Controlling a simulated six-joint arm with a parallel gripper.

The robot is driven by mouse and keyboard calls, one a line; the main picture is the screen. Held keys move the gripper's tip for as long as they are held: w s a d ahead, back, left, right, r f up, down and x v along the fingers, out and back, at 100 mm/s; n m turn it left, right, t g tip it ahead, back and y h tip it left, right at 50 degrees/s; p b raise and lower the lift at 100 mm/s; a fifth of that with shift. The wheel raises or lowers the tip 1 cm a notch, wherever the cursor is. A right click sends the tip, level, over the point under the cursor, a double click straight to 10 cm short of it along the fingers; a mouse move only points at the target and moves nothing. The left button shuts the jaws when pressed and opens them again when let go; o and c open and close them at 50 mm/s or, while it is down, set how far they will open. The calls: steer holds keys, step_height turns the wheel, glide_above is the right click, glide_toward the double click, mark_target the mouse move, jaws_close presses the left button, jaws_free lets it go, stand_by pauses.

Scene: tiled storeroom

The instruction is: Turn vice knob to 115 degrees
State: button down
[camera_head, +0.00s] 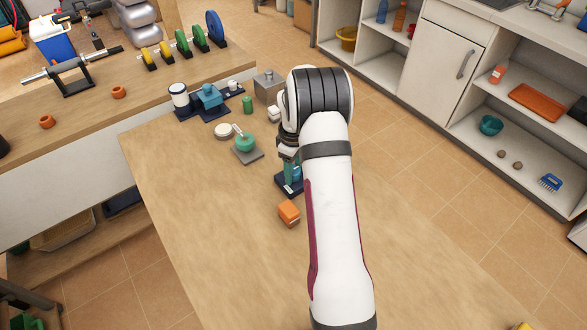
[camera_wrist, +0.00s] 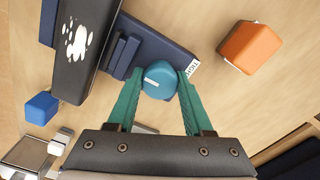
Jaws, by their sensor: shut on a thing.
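The vice knob (camera_wrist: 160,79) is a round teal cap with a short white line on its face, seen close in the wrist view. It sits against a dark navy body (camera_wrist: 160,42) that has a small white label at its right end. My gripper (camera_wrist: 158,76) has its two teal fingers on either side of the knob, shut on it. The white line lies roughly level across the picture, slightly tilted. In the head view, the navy base (camera_head: 289,187) shows beneath my gripper (camera_head: 288,165), and my arm hides much of the area.
An orange block (camera_head: 289,212) lies just in front of the navy base and also shows in the wrist view (camera_wrist: 248,47). A blue block (camera_wrist: 41,108) is at left in the wrist view. The front wooden tabletop is clear.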

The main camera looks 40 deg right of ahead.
steer(key=shift+m, duration=0.3)
steer(key=m, duration=0.5)
steer(key=shift+m, duration=0.4)
steer(key=m, duration=1)
steer(key=shift+m, duration=0.4)
steer(key=m, duration=0.5)
steer(key=shift+m, duration=0.4)
steer(key=c, duration=0.6)
jaws_free()
